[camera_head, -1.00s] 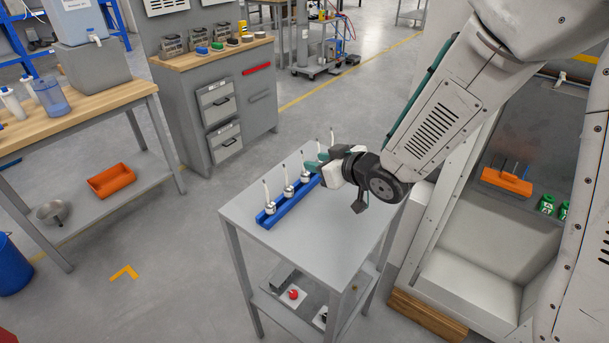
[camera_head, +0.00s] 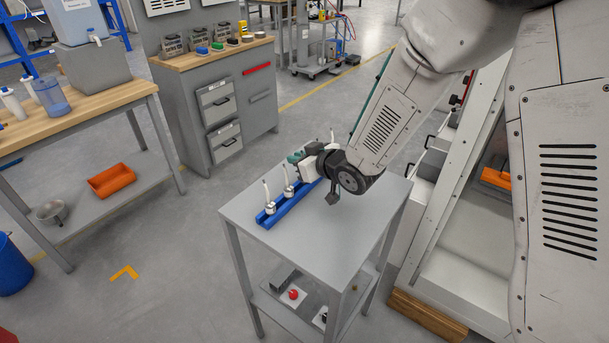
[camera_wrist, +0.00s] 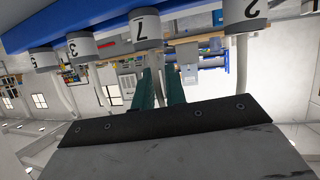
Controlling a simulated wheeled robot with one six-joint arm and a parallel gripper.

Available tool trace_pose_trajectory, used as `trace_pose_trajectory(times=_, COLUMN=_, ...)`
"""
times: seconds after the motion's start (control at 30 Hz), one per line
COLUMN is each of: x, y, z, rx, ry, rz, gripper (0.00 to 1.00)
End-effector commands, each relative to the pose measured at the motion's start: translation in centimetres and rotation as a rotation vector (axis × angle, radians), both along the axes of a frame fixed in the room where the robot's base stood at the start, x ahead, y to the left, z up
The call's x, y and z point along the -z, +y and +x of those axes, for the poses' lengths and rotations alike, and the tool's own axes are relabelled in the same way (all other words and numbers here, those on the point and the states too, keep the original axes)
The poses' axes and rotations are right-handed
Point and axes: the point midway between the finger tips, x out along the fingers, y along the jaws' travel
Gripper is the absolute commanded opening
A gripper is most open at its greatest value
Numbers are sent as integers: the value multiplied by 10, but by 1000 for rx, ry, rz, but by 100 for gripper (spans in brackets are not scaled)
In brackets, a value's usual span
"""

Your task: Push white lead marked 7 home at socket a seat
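The white lead marked 7 (camera_wrist: 147,28) stands in the blue rack (camera_wrist: 70,28), with its pale stem pointing away from the rack. My gripper (camera_wrist: 161,85) has its two teal fingers on either side of that stem, with a narrow gap between them. It appears open, and no firm grip on the stem shows. In the head view, my gripper (camera_head: 295,157) is at the rack (camera_head: 268,219) on the grey cart and hides its far leads. Socket a cannot be made out. An orange block (camera_head: 496,180) shows partly inside the chamber at right, mostly hidden by my arm.
Other white leads, marked 3 (camera_wrist: 82,46) and 2 (camera_wrist: 244,12), stand close on both sides in the rack. The cart top (camera_head: 320,235) is clear in front. The chamber wall (camera_head: 455,190) rises right of the cart.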

Motion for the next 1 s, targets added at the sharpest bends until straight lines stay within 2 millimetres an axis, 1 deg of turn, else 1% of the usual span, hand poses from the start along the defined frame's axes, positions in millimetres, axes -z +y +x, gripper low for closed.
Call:
trace_pose_trajectory(times=0.47, x=-3, y=0, z=0, rx=0, ry=-1, rz=1, gripper=0)
trace_pose_trajectory(times=0.67, x=-15, y=2, z=0, rx=-1, ry=-2, rz=1, gripper=0)
trace_pose_trajectory(times=0.87, x=-36, y=5, z=-2, rx=-7, ry=-3, rz=2, gripper=0)
trace_pose_trajectory(times=1.0, x=-38, y=-2, z=-9, rx=-9, ry=0, rz=1, gripper=0)
